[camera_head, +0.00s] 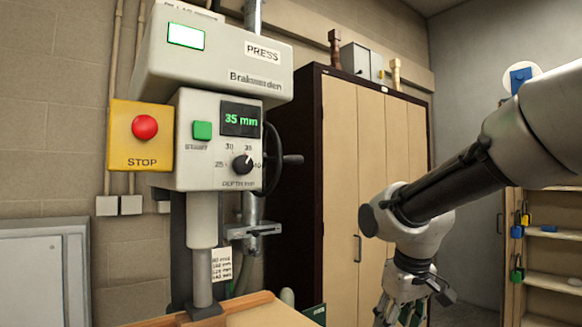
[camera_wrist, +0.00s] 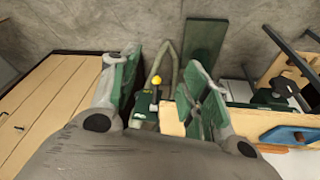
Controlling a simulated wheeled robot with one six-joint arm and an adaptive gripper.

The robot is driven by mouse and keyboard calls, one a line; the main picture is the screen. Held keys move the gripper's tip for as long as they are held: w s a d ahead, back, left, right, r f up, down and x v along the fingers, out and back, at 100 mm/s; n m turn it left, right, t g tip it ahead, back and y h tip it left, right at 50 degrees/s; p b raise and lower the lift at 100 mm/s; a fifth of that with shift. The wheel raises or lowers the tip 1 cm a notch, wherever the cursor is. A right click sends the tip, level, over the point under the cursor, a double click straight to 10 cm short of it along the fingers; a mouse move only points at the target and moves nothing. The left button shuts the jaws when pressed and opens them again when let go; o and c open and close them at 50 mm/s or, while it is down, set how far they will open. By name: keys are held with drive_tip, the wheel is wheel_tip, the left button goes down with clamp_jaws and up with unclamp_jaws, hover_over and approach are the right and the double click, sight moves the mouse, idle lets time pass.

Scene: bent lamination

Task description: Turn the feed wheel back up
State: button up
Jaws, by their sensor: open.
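The press (camera_head: 215,140) stands at the left in the head view, with a display reading 35 mm. The feed wheel (camera_head: 268,165) is a dark wheel seen nearly edge-on at the press head's right side. Its short handle (camera_head: 292,159) sticks out to the right. My gripper (camera_head: 402,312) is low at the right in the head view, well apart from the wheel, its lower end cut off by the frame edge. In the wrist view my gripper (camera_wrist: 163,78) has its two fingers spread, with nothing held between them. The feed wheel cannot be made out there.
A tall cabinet (camera_head: 362,180) stands behind, between the press and my arm. A yellow STOP box (camera_head: 141,150) is on the press's left. Shelves (camera_head: 545,258) are at the far right.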

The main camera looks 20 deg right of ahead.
sight(298, 161)
drive_tip(key=w+r+n+t, duration=0.3)
drive_tip(key=w+r, duration=0.1)
drive_tip(key=w, duration=0.5)
drive_tip(key=w+r+n+t, duration=0.3)
drive_tip(key=w+r+t, duration=0.1)
drive_tip(key=w, duration=0.6)
drive_tip(key=w+r+n+t, duration=0.3)
drive_tip(key=w+r+n, duration=0.1)
drive_tip(key=w, duration=0.5)
drive_tip(key=a+r+n+t+y, duration=0.2)
drive_tip(key=r+n, duration=0.1)
drive_tip(key=r, duration=0.3)
drive_tip(key=w+a+r+n+t+y, duration=0.1)
drive_tip(key=a+r+n+t+y, duration=0.1)
drive_tip(key=r, duration=0.5)
drive_tip(key=w+a+r+n+t+y, duration=0.1)
drive_tip(key=a+r+n+t+y, duration=0.1)
drive_tip(key=r+n, duration=0.4)
drive_tip(key=shift+a+r+t+y, duration=0.3)
drive_tip(key=shift+a+t+y, duration=0.1)
drive_tip(key=shift+t+y, duration=0.45)
drive_tip(key=x, duration=0.7)
drive_tip(key=shift+w, duration=0.3)
drive_tip(key=shift+c, duration=0.5)
clamp_jaws()
